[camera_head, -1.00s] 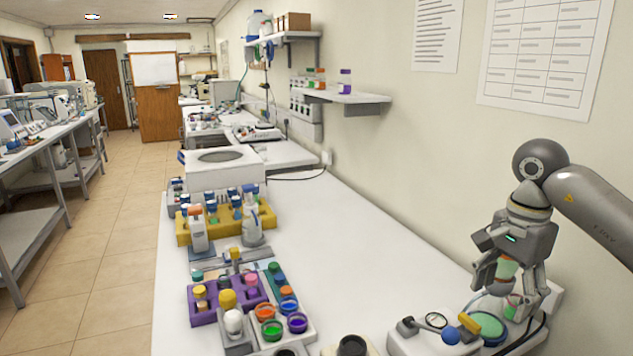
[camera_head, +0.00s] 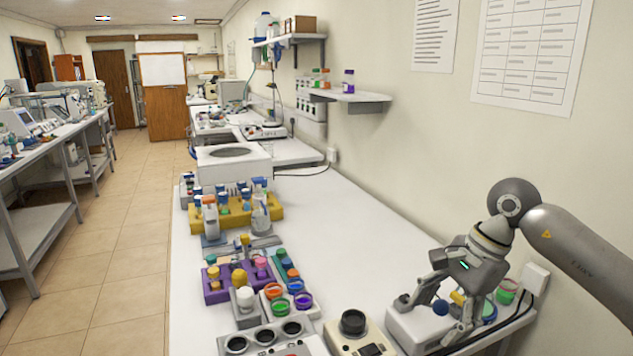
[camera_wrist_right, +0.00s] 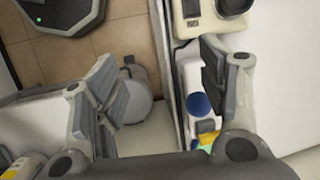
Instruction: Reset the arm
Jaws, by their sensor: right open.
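My right gripper (camera_head: 430,318) is at the lower right of the head view, low over a white device (camera_head: 405,332) with a blue ball-ended knob (camera_head: 440,307). In the right wrist view the two fingers of the right gripper (camera_wrist_right: 158,95) stand wide apart, with floor, a bench edge and the blue knob (camera_wrist_right: 198,104) seen beyond. Part of the white device is hidden behind the fingers. My left gripper does not show.
A cup with an orange rim and green body (camera_head: 507,291) stands close behind the gripper, near the wall. A beige device with a black round top (camera_head: 353,322) is to its left. Racks of coloured vials, such as the purple rack (camera_head: 218,297), fill the bench's left side. The middle bench is clear.

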